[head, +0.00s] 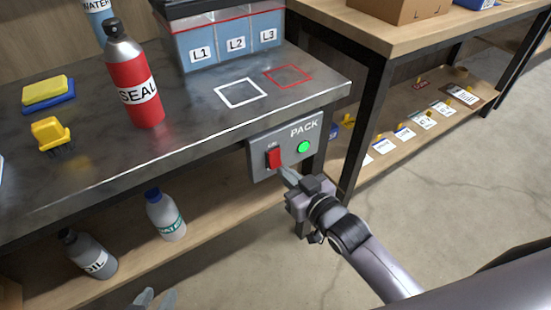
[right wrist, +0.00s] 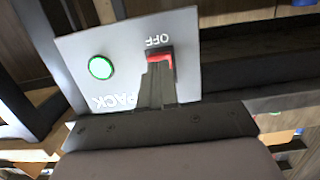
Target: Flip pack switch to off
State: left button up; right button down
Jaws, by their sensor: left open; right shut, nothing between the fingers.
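The grey pack panel (head: 259,165) is on the front edge of the metal bench. It carries a red switch (head: 274,157) and a lit green lamp (head: 304,147). My right gripper (head: 285,172) is shut and empty, its tips at the lower part of the switch. In the right wrist view, upside down, the closed fingers (right wrist: 158,85) cover part of the red switch (right wrist: 160,57), beside the word OFF; the lamp (right wrist: 100,67) glows green. I cannot tell if the tips touch the switch. My left gripper (head: 153,299) is open at the bottom edge, away from the panel.
On the bench (head: 190,125) stand a red SEAL bottle (head: 135,85), a yellow brush (head: 50,132), sponges (head: 48,92) and a blue L1–L3 box (head: 225,42). Bottles (head: 166,215) stand on the shelf below. A wooden table (head: 360,30) is right of the panel. The floor in front is clear.

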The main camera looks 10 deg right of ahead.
jog(key=shift+w+f, duration=0.1)
jog(key=shift+w, duration=0.15)
jog(key=shift+w+a, duration=0.15)
jog(key=shift+w, duration=0.1)
dwell(0.4)
jog(key=shift+w+a+f+b, duration=0.1)
jog(key=shift+w+a+b, duration=0.1)
jog(key=shift+w+b, duration=0.25)
dwell(0.4)
jog(key=shift+p+v, duration=1.15)
jog(key=shift+v, duration=0.1)
jog(key=p+v, duration=0.3)
jog(key=v, duration=0.1)
jog(key=shift+s+d, duration=0.15)
jog(key=shift+s, duration=0.1)
